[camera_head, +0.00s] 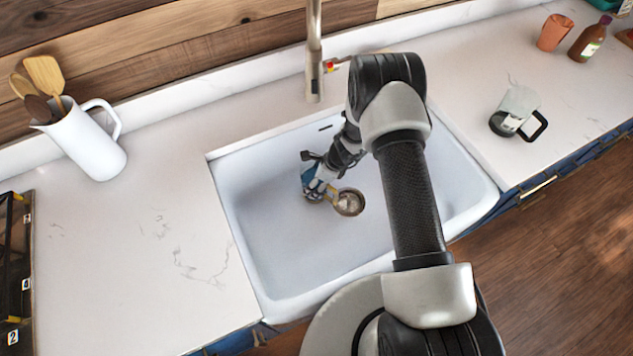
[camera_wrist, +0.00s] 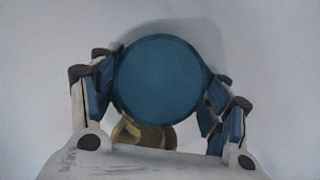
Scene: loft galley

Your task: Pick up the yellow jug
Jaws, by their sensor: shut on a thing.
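My gripper (camera_head: 318,178) is low in the white sink, its fingers closed around a blue round-topped thing (camera_wrist: 160,78). In the wrist view the blue disc fills the space between both fingers. A small brass-yellow round vessel (camera_head: 349,203) is right beside the gripper in the sink, its open mouth facing the head camera. Part of it also shows below the blue disc in the wrist view (camera_wrist: 150,136). I cannot tell whether this vessel is the yellow jug, or whether it touches the blue thing. No other yellow jug is in view.
The sink (camera_head: 262,235) is otherwise bare, with a faucet (camera_head: 314,50) behind. A white pitcher (camera_head: 85,145) with utensils stands left. A clear jug with a black handle (camera_head: 518,108), an orange cup (camera_head: 553,33) and a brown bottle (camera_head: 589,40) stand right.

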